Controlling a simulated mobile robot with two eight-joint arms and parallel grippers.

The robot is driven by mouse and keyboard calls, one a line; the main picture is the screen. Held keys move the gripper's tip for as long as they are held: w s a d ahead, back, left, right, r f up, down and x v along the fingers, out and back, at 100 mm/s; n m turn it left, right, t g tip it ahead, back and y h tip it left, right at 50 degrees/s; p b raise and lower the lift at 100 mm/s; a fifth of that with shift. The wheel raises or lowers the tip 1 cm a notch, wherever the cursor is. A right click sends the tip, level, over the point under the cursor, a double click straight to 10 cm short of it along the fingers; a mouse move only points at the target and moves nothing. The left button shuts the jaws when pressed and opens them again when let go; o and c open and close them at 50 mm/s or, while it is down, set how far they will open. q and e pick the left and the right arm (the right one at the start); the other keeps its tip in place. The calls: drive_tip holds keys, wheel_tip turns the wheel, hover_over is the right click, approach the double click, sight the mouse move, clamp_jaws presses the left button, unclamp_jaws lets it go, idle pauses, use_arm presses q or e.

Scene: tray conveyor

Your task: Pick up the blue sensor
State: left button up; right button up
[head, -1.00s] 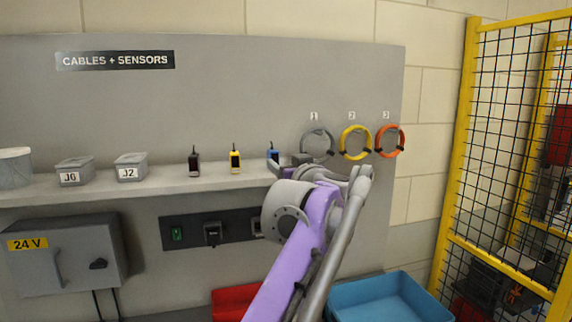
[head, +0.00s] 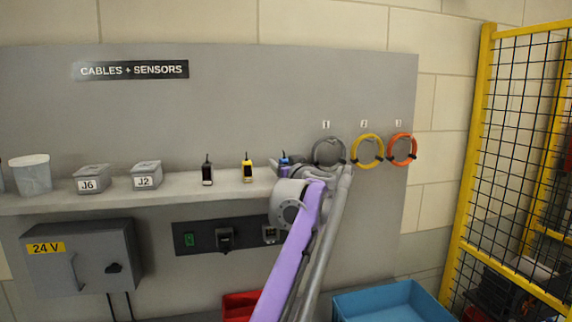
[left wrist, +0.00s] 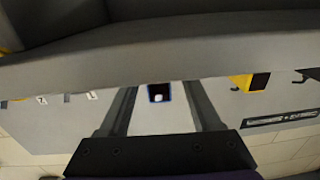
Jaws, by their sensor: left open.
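The blue sensor (head: 284,160) stands upright on the grey shelf (head: 230,187), at the right end of a row with a black and a yellow sensor. My left gripper (head: 287,167) is at the shelf in front of it and hides its lower part in the head view. In the left wrist view the blue sensor (left wrist: 158,93) shows between the two spread fingers of my left gripper (left wrist: 160,88), with gaps on both sides. The gripper is open and empty. My right gripper is not in view.
The yellow sensor (head: 247,171) stands close on the left, then the black sensor (head: 207,171). A grey cable coil (head: 328,152) hangs on the panel just right of my gripper. Below are a blue bin (head: 385,303) and a red bin (head: 238,306). A yellow-framed fence (head: 470,150) stands at the right.

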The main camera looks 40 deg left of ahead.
use_arm(q)
clamp_jaws()
drive_tip(key=shift+s, duration=0.1)
idle(0.3)
